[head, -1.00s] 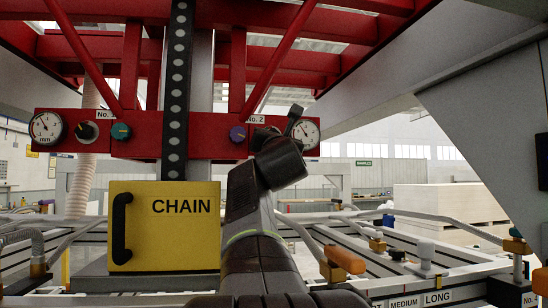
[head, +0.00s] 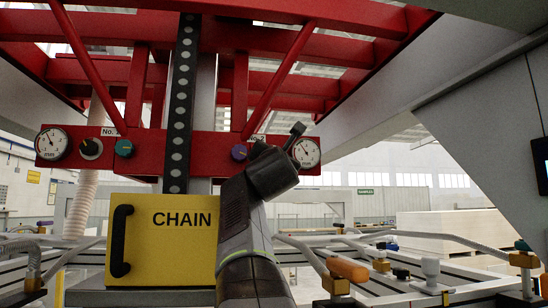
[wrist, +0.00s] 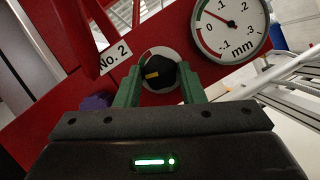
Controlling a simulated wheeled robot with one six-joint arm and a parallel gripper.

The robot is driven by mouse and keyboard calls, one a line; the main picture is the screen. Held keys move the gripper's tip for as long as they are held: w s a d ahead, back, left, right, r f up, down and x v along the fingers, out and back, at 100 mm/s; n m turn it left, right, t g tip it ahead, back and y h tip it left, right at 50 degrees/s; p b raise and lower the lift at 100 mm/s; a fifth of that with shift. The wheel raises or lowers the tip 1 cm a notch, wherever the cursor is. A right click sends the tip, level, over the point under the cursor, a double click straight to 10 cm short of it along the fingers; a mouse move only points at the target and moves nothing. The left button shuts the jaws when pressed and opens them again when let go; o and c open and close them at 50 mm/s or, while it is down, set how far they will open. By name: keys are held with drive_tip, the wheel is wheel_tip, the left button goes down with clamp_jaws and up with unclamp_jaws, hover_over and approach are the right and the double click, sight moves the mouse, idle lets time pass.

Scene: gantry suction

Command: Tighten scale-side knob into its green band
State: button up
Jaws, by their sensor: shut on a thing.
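The scale-side knob is black with a yellow mark (wrist: 158,73) and sits on the red beam, left of its dial gauge. In the wrist view my gripper (wrist: 159,88) has its green fingers on either side of the knob, shut on it. The yellow mark points left. A pale ring with a coloured part shows behind the knob. The gauge (wrist: 231,24) is marked in mm, with green and red arcs; its needle points up and left, near the green arc. In the head view the gauge (head: 306,152) is beside my gripper (head: 294,138), and my wrist hides the knob.
A purple knob (head: 240,152) is just left of my gripper, under the "No. 2" label (wrist: 115,56). A second gauge (head: 52,144), a black knob and a teal knob (head: 124,148) are at the beam's left. A yellow CHAIN box (head: 160,240) stands below.

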drive_tip(key=o, duration=1)
drive_tip(key=shift+s+f, duration=0.1)
drive_tip(key=b+v, duration=0.3)
drive_tip(key=v, duration=1)
drive_tip(key=shift+s, duration=0.3)
